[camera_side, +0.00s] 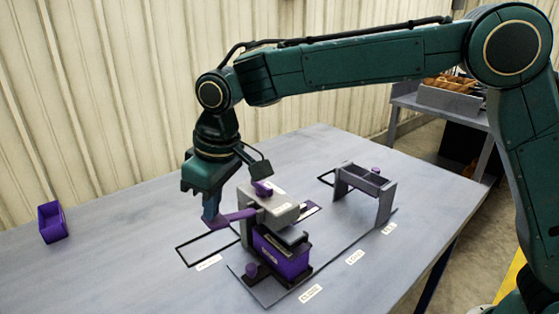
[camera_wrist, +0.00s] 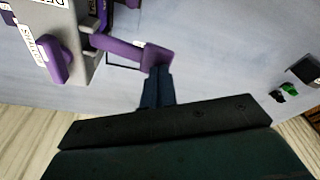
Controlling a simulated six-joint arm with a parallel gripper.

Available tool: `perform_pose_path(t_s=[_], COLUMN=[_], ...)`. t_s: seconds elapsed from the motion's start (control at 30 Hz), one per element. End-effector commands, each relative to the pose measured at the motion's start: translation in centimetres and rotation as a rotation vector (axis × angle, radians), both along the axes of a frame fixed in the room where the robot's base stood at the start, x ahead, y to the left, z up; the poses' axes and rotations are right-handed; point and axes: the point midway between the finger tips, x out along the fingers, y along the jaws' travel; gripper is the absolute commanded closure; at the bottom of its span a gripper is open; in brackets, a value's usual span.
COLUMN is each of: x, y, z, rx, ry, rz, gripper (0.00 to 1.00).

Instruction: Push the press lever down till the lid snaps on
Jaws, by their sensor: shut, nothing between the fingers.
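The press (camera_side: 265,205) is a grey block standing on a dark base plate. Its purple lever (camera_side: 236,216) sticks out to the left, close to level. My gripper (camera_side: 211,222) points down with its blue fingers closed together at the lever's outer end. In the wrist view the fingertips (camera_wrist: 158,72) meet the wide end pad of the lever (camera_wrist: 125,48); contact looks likely but the exact touch is hidden. A purple box (camera_side: 283,259) sits under the press head with a grey lid-like piece (camera_side: 291,236) above it. Whether the lid is seated cannot be told.
A grey stand (camera_side: 364,187) with an open top is right of the press. A black outlined rectangle (camera_side: 207,248) is marked on the table (camera_side: 130,270) by the lever. A small purple bin (camera_side: 52,222) stands far left. The table between bin and press is clear.

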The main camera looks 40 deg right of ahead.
Motion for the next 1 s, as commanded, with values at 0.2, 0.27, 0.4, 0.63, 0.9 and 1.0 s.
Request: perform_pose_path(t_s=[0.2,0.27,0.4,0.63,0.9,1.0], x=[0.0,0.0,0.0,0.0,0.0,0.0], y=[0.0,0.0,0.0,0.0,0.0,0.0], z=[1.2,1.5,2.2,3.3,4.6,5.1], rx=[0.001,0.0,0.002,0.001,0.001,0.001], ry=[-0.002,-0.001,-0.003,-0.002,-0.001,-0.002], rz=[0.001,0.001,0.0,0.0,0.0,0.0], gripper=[1.0,1.0,1.0,1.0,1.0,1.0])
